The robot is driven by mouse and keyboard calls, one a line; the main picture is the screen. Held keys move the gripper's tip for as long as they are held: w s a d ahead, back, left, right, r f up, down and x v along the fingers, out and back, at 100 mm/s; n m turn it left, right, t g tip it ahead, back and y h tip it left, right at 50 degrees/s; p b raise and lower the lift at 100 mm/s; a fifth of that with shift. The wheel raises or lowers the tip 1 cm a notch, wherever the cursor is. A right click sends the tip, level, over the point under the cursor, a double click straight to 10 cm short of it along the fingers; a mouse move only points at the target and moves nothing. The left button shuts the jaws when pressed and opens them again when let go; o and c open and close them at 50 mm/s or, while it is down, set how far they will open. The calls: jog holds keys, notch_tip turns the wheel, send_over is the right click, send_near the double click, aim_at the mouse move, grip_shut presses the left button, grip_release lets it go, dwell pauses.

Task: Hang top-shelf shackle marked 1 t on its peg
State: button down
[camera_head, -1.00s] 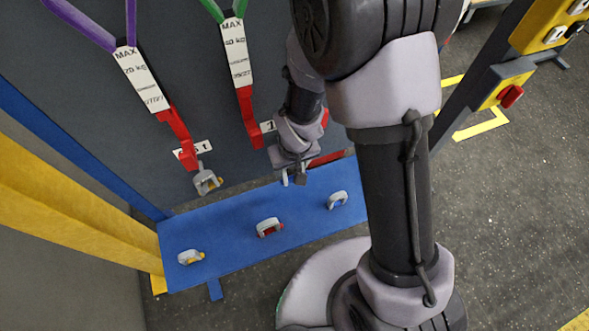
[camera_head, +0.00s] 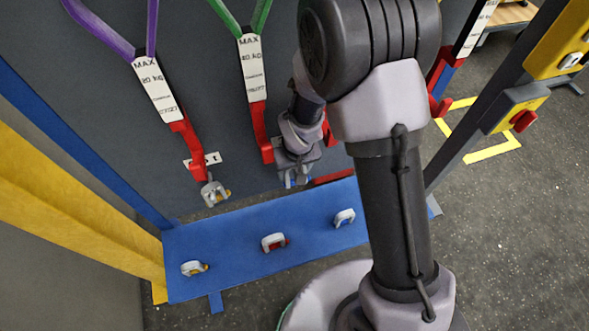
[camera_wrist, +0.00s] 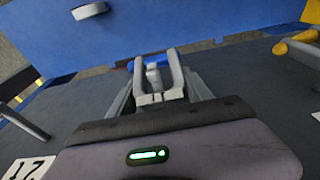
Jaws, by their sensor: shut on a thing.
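My gripper (camera_head: 297,180) is shut on a grey shackle with a blue pin. The held shackle (camera_wrist: 174,75) shows its two prongs in the wrist view, with the blue pin (camera_wrist: 147,63) beyond. In the head view my gripper hangs just in front of the dark panel, beside the foot of the middle red hook arm (camera_head: 263,130). My wrist partly hides the label there. The peg tip and any load mark on the shackle cannot be made out.
A yellow-pinned shackle (camera_head: 213,193) hangs at the left hook arm (camera_head: 188,150). Below, a blue shelf (camera_head: 230,270) carries shackles with yellow (camera_head: 192,268), red (camera_head: 274,242) and blue (camera_head: 345,217) pins. A yellow post (camera_head: 80,225) stands left. Grey floor is open at right.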

dwell(0.4)
jog(key=shift+c, duration=1.8)
grip_release()
